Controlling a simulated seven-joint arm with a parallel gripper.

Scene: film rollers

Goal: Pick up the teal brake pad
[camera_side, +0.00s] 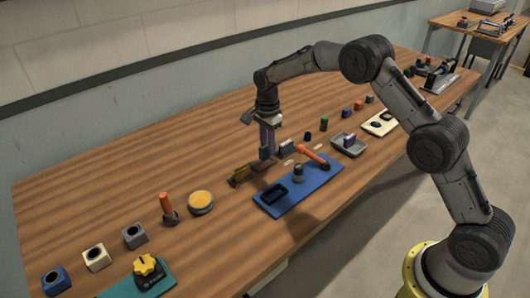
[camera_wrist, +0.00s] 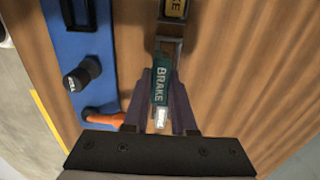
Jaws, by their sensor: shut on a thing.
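The teal brake pad (camera_wrist: 160,84) lies lengthwise between the two fingers of my gripper (camera_wrist: 161,78) in the wrist view, with white "BRAKE" lettering and a pale label at its near end. The fingers are shut on its two sides. In the side view my gripper (camera_side: 267,152) points down, low over the wooden table. There the pad is mostly hidden by the fingers, and I cannot tell whether it touches the table. A yellow-marked block (camera_wrist: 174,9) lies just beyond the pad's far end.
Bare wood (camera_wrist: 250,70) is right of my gripper in the wrist view.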

